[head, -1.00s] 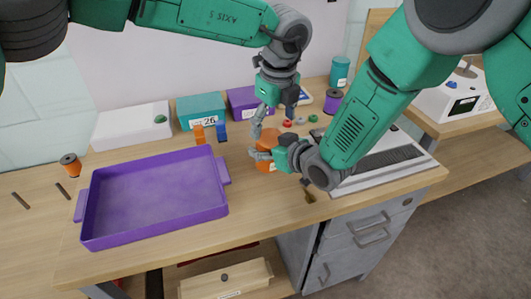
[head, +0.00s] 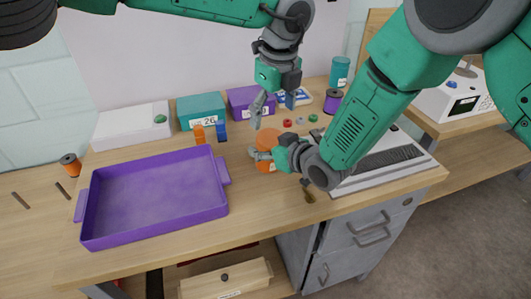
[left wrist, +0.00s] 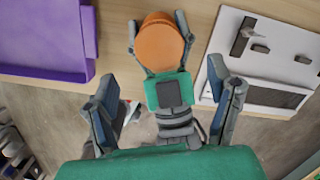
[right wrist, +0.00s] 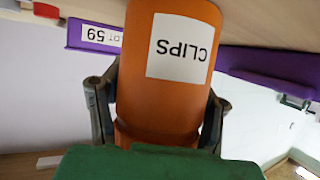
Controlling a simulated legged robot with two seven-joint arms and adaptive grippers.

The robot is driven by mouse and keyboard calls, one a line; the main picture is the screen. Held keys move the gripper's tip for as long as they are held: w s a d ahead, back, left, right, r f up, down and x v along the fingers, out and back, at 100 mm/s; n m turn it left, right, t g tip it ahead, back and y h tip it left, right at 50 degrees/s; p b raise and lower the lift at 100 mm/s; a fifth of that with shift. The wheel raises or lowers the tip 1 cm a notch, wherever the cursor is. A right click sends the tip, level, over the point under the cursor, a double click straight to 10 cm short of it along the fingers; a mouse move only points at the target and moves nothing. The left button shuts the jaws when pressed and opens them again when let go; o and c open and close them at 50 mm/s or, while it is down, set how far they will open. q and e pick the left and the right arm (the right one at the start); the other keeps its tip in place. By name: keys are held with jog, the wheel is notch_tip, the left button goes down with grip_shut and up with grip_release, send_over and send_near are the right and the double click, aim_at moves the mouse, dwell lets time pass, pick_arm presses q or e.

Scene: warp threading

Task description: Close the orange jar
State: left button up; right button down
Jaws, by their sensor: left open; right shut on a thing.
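The orange jar (head: 268,138) stands near the middle of the table, to the right of the purple tray. In the right wrist view the jar (right wrist: 170,95) bears a white "CLIPS" label. My right gripper (head: 262,160) is shut around its side, one finger on each side. In the left wrist view the jar's top (left wrist: 160,42) shows as a full orange disc with no opening visible; whether it is fully seated I cannot tell. My left gripper (head: 273,103) is open and empty, above the jar and apart from it.
A purple tray (head: 85,213) lies empty at left. Teal (head: 202,108) and purple (head: 247,100) boxes stand behind. Small rings (head: 287,123) lie behind the jar. A white board (head: 375,175) is at right, partly under my right arm.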

aim_at(271, 137)
pick_arm(q)
jog(key=f, duration=0.4)
jog(key=w+f, duration=0.1)
jog(key=f, duration=0.2)
jog(key=shift+a+f, duration=0.1)
jog(key=shift+a, duration=0.1)
jog(key=c, duration=1.2)
jog(key=o, duration=1.3)
jog(key=shift+s+d+r, duration=0.1)
jog(key=shift+s+r, duration=0.1)
jog(key=shift+r, duration=0.95)
jog(key=shift+s+r, duration=0.2)
jog(key=shift+r, duration=0.95)
pick_arm(e)
jog(key=shift+r, duration=0.1)
pick_arm(q)
jog(key=o, duration=0.5)
jog(key=shift+f, duration=0.1)
